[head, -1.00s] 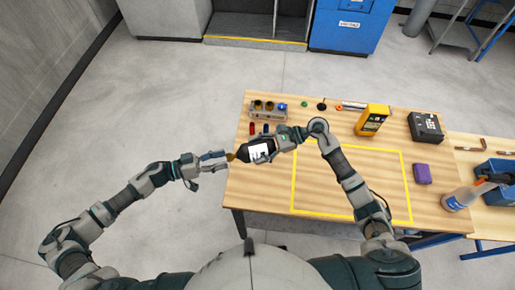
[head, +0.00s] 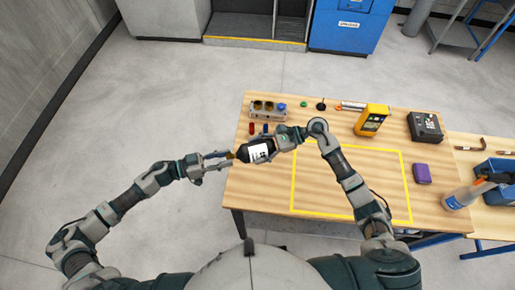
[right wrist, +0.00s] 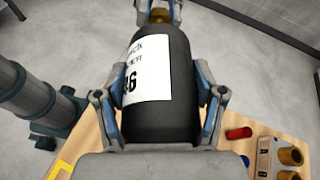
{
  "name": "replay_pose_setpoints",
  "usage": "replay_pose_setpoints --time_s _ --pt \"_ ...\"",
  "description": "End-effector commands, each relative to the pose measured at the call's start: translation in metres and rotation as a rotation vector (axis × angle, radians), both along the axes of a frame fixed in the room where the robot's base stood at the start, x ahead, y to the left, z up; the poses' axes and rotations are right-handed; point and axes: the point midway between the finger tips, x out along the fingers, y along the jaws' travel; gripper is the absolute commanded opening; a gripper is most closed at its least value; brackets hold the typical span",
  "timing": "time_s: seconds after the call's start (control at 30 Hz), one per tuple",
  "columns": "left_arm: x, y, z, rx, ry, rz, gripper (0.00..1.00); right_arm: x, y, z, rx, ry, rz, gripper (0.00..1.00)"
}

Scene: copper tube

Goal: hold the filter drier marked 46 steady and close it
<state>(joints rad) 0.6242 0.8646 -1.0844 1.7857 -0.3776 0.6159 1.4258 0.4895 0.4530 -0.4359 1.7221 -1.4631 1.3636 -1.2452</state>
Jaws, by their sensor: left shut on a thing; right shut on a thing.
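The filter drier (head: 256,153) is a black cylinder with a white label and a brass end. It is held up over the left edge of the workbench. In the right wrist view the drier (right wrist: 170,85) shows part of its label, ending in "46". My right gripper (head: 276,144) is shut around its body; both fingers also show in the right wrist view (right wrist: 163,105). My left gripper (head: 228,160) is shut on the brass end (head: 235,155), which faces left. The brass end (right wrist: 160,15) also shows at the top of the right wrist view. The left fingertips partly hide it.
The wooden workbench (head: 265,195) has a yellow taped outline with clear space inside. Behind the drier stand a fittings block (head: 266,111) and small red and blue caps. A yellow meter (head: 371,119), a black case (head: 425,127) and a purple box (head: 422,174) lie to the right.

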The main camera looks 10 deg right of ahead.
Motion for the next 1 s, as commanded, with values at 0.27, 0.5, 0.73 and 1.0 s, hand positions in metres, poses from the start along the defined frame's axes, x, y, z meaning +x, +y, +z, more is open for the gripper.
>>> replay_pose_setpoints --time_s 0.27,0.5,0.73,1.0 --pt "0.0011 -0.0002 -0.0029 0.132 -0.856 0.013 0.0 -0.0007 0.0009 0.0023 0.006 -0.002 0.003 0.0" --pt "0.0024 -0.0004 -0.004 0.251 -1.618 0.02 0.0 -0.0008 0.0012 0.0031 0.008 -0.002 0.004 0.0" --pt "0.0035 -0.0001 -0.0047 0.34 -2.183 0.02 0.0 -0.0008 0.0016 0.004 0.009 -0.003 0.004 0.0" --pt "0.004 0.0008 -0.0058 0.355 -2.256 0.016 0.43 -0.0007 0.0018 0.0049 0.01 -0.005 0.005 0.0"
